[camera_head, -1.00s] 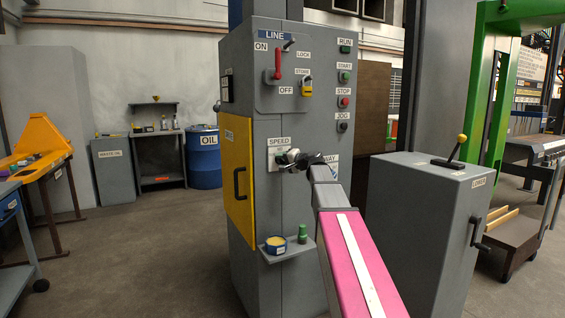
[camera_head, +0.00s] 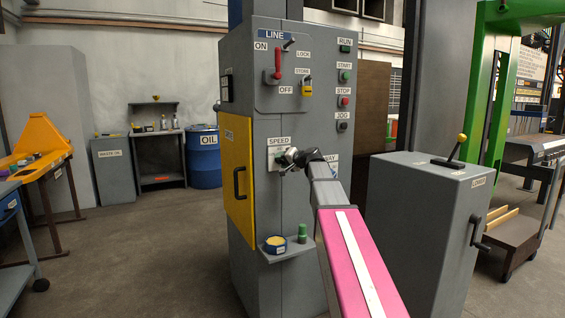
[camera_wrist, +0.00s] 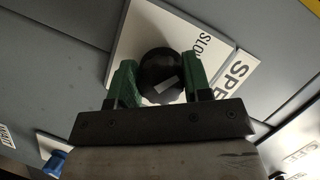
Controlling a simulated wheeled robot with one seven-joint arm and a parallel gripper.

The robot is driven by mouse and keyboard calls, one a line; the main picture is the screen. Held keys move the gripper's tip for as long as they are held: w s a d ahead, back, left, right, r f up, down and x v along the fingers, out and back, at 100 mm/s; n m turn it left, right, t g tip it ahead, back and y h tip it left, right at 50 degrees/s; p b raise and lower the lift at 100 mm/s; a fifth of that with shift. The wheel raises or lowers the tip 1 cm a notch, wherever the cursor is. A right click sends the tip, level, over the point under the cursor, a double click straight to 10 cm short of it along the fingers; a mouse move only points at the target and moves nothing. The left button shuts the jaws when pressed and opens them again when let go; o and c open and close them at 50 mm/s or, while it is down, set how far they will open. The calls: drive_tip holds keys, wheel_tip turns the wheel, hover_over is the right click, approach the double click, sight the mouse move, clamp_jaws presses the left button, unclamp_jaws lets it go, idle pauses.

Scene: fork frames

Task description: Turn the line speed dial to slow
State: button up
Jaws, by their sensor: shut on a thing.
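The line speed dial (camera_wrist: 162,75) is a round black knob with a pale pointer mark, on a white plate (camera_wrist: 132,42) with a SPEED label. In the wrist view the word SLOW shows on the plate to the upper right of the knob. My gripper (camera_wrist: 160,82) has its two green fingers on either side of the knob, shut on it. In the head view my gripper (camera_head: 286,158) is at the speed plate (camera_head: 272,154) on the grey cabinet front and hides the knob.
The cabinet (camera_head: 290,205) also carries a red-handled line switch (camera_head: 277,66), a yellow padlock (camera_head: 307,87) and a column of push buttons (camera_head: 344,88). A small shelf (camera_head: 292,252) below holds a tin and a green bottle. A grey lower cabinet (camera_head: 420,220) stands close right of my arm.

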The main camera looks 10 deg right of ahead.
drive_tip(key=o, duration=0.9)
drive_tip(key=v, duration=1)
drive_tip(key=shift+s+d, duration=0.2)
drive_tip(key=shift+s, duration=0.15)
drive_tip(key=shift+f, duration=0.15)
drive_tip(key=s+a+f+n+g+h, duration=0.1)
drive_tip(key=s+a+f+g, duration=0.1)
drive_tip(key=f, duration=0.6)
drive_tip(key=s+a+f+g+h, duration=0.1)
drive_tip(key=s+a+f, duration=0.1)
drive_tip(key=f, duration=0.6)
drive_tip(key=s+f+n+g+h, duration=0.1)
drive_tip(key=s+f+g+h, duration=0.1)
drive_tip(key=s+f, duration=0.6)
drive_tip(key=s+a+f+n+g+h, duration=0.1)
drive_tip(key=s+f+g, duration=0.3)
drive_tip(key=s+f, duration=0.4)
drive_tip(key=s+a+f+n+g+h, duration=0.1)
drive_tip(key=s+f+g+h, duration=0.2)
drive_tip(key=s+f, duration=0.5)
drive_tip(key=shift+s+f+h, duration=0.15)
drive_tip(key=shift+f+h, duration=0.15)
drive_tip(key=shift+f, duration=1.6)
drive_tip(key=shift+s+f+h, duration=0.15)
drive_tip(key=shift+f+h, duration=0.15)
drive_tip(key=shift+f, duration=1.6)
